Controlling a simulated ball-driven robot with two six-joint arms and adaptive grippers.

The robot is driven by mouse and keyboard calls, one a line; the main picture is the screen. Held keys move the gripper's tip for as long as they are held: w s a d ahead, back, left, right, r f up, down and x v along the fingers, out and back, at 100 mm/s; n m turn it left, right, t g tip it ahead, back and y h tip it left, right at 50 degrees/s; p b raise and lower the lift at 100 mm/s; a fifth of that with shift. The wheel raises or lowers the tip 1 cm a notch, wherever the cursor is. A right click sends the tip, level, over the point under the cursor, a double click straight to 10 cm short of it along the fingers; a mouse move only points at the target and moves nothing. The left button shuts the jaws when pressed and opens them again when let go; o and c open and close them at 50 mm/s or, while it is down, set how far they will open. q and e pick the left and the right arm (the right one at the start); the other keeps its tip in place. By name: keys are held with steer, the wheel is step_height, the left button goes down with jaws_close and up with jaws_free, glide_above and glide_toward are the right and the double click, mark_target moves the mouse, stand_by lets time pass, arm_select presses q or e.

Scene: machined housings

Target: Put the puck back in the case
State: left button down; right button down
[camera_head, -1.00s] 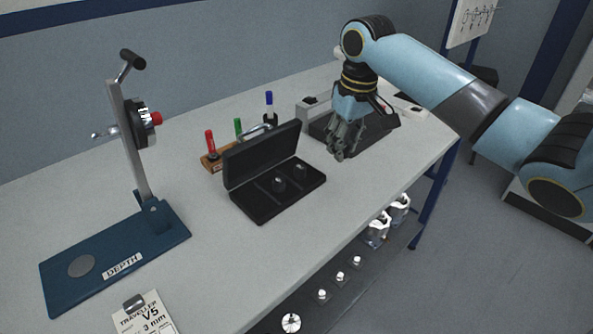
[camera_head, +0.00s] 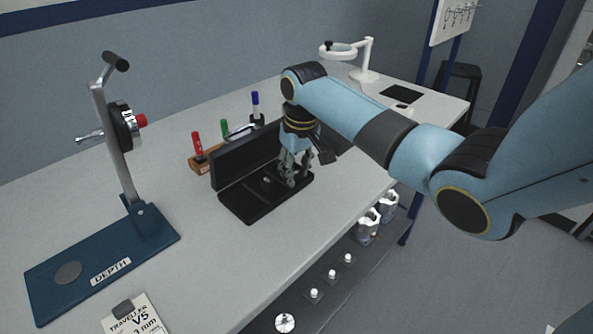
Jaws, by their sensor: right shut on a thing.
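The black case (camera_head: 240,207) stands open on the bench, its lid raised at the back. A small dark puck with a knob (camera_head: 267,181) sits in a middle compartment; the left compartment looks empty. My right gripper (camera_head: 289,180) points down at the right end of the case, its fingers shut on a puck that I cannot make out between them. Whether that puck touches the case floor I cannot tell. A grey metal cylinder (camera_head: 123,308) stands on the traveller card at the front left. My left gripper is not in view.
The blue depth gauge stand (camera_head: 100,262) is at the left. A wooden marker block (camera_head: 203,163) stands behind the lid. A white magnifier lamp (camera_head: 366,72) is at the far right. Bottles and small parts sit on the shelf below. The bench between gauge and case is clear.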

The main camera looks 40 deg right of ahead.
steer(key=shift+s+a+f, duration=0.1)
steer(key=shift+s+f, duration=0.1)
steer(key=shift+f, duration=0.25)
steer(key=shift+s+a+f, duration=0.1)
steer(key=shift+s+f, duration=0.1)
steer(key=shift+f, duration=0.2)
steer(key=c, duration=1.4)
jaws_free()
steer(key=o, duration=0.4)
steer(key=shift+w+d+f, duration=0.15)
steer(key=shift+w+f, duration=0.05)
steer(key=shift+w, duration=0.05)
steer(key=shift+c, duration=0.2)
steer(key=shift+d+r, duration=0.1)
steer(key=shift+r, duration=0.4)
step_height(320, 180, up, 13)
steer(key=s, duration=0.1)
steer(key=shift+f, duration=0.2)
